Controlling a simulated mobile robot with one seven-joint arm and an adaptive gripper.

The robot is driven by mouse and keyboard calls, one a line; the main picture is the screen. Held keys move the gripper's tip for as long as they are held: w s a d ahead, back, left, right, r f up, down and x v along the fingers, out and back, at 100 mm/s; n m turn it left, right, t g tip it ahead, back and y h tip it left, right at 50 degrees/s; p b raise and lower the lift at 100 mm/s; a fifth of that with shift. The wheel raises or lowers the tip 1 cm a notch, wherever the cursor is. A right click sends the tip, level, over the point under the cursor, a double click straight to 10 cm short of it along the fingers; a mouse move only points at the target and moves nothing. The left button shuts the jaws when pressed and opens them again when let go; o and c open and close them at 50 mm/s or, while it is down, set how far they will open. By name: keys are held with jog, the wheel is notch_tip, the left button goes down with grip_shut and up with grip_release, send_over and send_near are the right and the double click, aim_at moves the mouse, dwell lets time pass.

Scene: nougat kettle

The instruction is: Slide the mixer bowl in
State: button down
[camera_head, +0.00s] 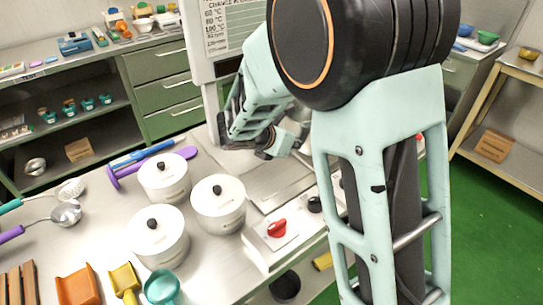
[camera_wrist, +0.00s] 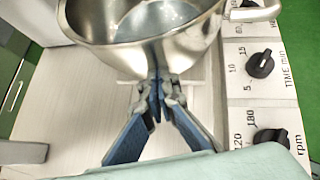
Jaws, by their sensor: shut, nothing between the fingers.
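The steel mixer bowl (camera_wrist: 145,50) fills the top middle of the wrist view, upright, with a handle (camera_wrist: 255,12) on its right side. My gripper (camera_wrist: 157,82) is shut and empty, its fingertips at the bowl's near wall. I cannot tell whether they touch it or stop just short. In the head view my gripper (camera_head: 279,145) is low over the steel worktop beside the tall white machine (camera_head: 225,35). There, the bowl is mostly hidden behind my arm.
A control panel with black knobs (camera_wrist: 260,64) lies right of the bowl. White lidded pots (camera_head: 218,203) stand on the worktop. A box with a red knob (camera_head: 277,228) sits near its front edge. Ladles (camera_head: 66,212) and scoops (camera_head: 125,280) lie at left.

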jog(key=w+d, duration=0.2)
jog(key=d, duration=0.2)
jog(key=w+d, duration=0.3)
jog(key=d, duration=0.1)
jog(key=w+d, duration=0.3)
jog(key=shift+w+d, duration=0.25)
jog(key=shift+d, duration=0.15)
jog(key=shift+d+r, duration=0.1)
jog(key=shift+r, duration=0.05)
jog(key=shift+w, duration=0.1)
